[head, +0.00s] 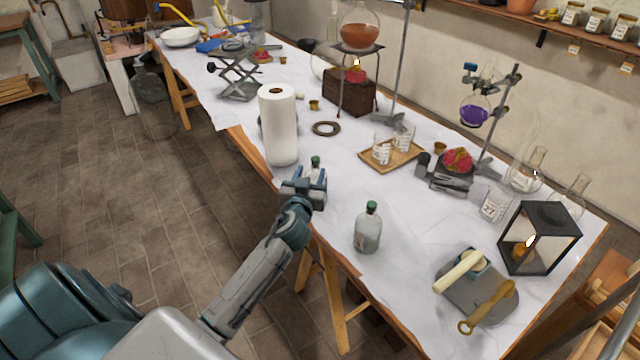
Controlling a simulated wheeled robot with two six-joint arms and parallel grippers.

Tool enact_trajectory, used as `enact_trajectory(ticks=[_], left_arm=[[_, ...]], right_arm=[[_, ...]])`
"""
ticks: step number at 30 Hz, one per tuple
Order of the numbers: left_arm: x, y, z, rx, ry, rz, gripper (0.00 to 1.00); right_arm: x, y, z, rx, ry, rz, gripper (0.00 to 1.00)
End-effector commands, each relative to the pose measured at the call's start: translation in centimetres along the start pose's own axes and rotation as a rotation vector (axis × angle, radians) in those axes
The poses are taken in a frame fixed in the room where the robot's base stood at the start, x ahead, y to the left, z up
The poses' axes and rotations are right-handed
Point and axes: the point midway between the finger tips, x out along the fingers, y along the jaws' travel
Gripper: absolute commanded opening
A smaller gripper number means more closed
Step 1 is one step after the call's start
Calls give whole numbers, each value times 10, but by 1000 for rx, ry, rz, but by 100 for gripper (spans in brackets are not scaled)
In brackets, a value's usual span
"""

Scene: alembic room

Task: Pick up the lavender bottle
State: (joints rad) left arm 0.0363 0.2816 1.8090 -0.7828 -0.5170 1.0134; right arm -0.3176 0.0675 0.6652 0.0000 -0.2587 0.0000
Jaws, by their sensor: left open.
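Two small glass bottles with green stoppers stand near the table's front edge. One bottle (367,232) stands upright in clear view, with a pale label. The other bottle (316,164) shows mainly its green stopper and neck; my left gripper hides much of it. I cannot read either label, so I cannot tell which is the lavender one. My left gripper (306,184) is open at the front edge, at the partly hidden bottle. I cannot tell whether its fingers touch the glass. My right gripper is out of view.
A paper towel roll (279,130) stands just left of my left gripper. A wooden tray (408,160) with beakers lies behind. White cloth is clear around the nearer bottle.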

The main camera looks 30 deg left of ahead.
Motion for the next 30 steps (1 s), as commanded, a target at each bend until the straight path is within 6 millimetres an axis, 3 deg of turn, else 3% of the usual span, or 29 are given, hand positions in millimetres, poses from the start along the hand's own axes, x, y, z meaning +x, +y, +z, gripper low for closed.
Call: enact_trajectory(ticks=[13,23,30], left_arm=[[49,4,1,0,0,-1,45],[54,4,3,0,0,0,45],[54,4,3,0,-1,0,0]], right_arm=[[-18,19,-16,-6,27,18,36],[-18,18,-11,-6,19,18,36],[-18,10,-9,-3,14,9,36]])
